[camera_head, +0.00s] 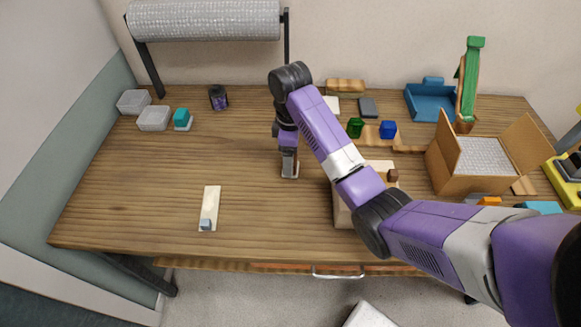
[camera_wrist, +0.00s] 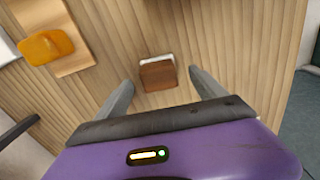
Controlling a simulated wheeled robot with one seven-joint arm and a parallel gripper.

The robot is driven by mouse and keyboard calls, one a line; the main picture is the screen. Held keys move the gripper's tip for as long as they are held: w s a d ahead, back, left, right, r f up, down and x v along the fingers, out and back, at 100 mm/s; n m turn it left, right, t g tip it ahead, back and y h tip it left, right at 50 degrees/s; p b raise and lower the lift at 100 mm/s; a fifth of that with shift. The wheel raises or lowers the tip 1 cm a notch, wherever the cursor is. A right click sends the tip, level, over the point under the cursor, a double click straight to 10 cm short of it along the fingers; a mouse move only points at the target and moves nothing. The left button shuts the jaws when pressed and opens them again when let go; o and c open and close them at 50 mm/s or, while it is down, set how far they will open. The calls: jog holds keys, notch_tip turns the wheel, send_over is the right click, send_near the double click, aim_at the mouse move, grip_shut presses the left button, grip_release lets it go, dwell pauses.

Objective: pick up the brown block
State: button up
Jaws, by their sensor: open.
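In the wrist view the brown block (camera_wrist: 158,75) lies ahead, between the lines of my two fingers, with a thin white edge showing behind it. My gripper (camera_wrist: 160,86) is open, with one finger on each side and nothing held. In the head view my gripper (camera_head: 289,174) points down over the middle of the table, and its tips hide what is directly below. A small brown block (camera_head: 392,176) also shows to the right, by a pale box (camera_head: 342,212); I cannot tell whether it is the same one.
In the wrist view an orange piece (camera_wrist: 45,47) lies on a wooden strip at the left. In the head view an open cardboard box (camera_head: 450,180) stands right, with green and blue cubes (camera_head: 388,129) behind my arm. A pale strip (camera_head: 211,200) lies left; much wood around it is clear.

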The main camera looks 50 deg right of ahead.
notch_tip(320, 180, down, 4)
jog(key=shift+d+f+p, duration=0.1)
jog(key=shift+p, duration=0.4)
jog(key=shift+c, duration=0.4)
jog(key=c, duration=1.5)
jog(key=shift+c, duration=0.2)
